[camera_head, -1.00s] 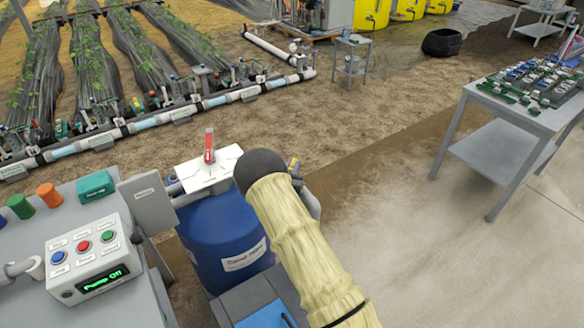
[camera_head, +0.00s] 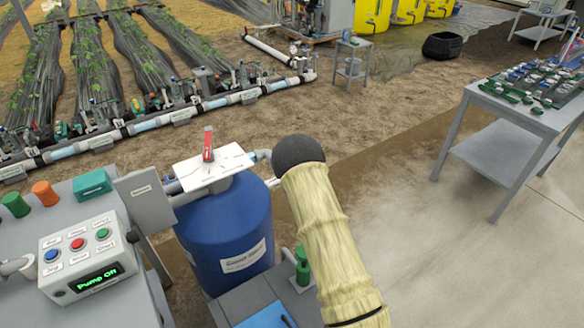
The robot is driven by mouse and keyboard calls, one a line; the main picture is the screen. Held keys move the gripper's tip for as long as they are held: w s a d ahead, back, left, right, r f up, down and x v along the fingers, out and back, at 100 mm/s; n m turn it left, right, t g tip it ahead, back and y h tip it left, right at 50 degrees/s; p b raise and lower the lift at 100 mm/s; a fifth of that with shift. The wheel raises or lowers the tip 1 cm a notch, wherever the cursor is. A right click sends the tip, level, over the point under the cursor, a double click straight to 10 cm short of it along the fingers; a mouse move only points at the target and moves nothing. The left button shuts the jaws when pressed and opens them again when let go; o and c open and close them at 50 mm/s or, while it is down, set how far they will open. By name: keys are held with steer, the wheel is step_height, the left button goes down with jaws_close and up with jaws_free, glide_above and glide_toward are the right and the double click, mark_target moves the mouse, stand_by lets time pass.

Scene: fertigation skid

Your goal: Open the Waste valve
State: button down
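A valve with a red upright handle (camera_head: 208,145) stands on a white marked plate (camera_head: 220,167) above a blue barrel (camera_head: 225,228). I cannot read the plate's markings, so I cannot tell whether this is the Waste valve. My arm, in a pale yellow sleeve with a dark rounded joint, reaches up from the lower right and ends to the right of the plate, apart from the red handle in the picture. My gripper's fingers do not show; the arm's own bulk may hide them.
A control box (camera_head: 90,255) reading "Pump Off" sits on a grey bench at left, near a teal box (camera_head: 92,184). A green bottle-like object (camera_head: 302,268) stands right of the barrel. A grey table (camera_head: 530,118) with parts stands at right; open floor lies between.

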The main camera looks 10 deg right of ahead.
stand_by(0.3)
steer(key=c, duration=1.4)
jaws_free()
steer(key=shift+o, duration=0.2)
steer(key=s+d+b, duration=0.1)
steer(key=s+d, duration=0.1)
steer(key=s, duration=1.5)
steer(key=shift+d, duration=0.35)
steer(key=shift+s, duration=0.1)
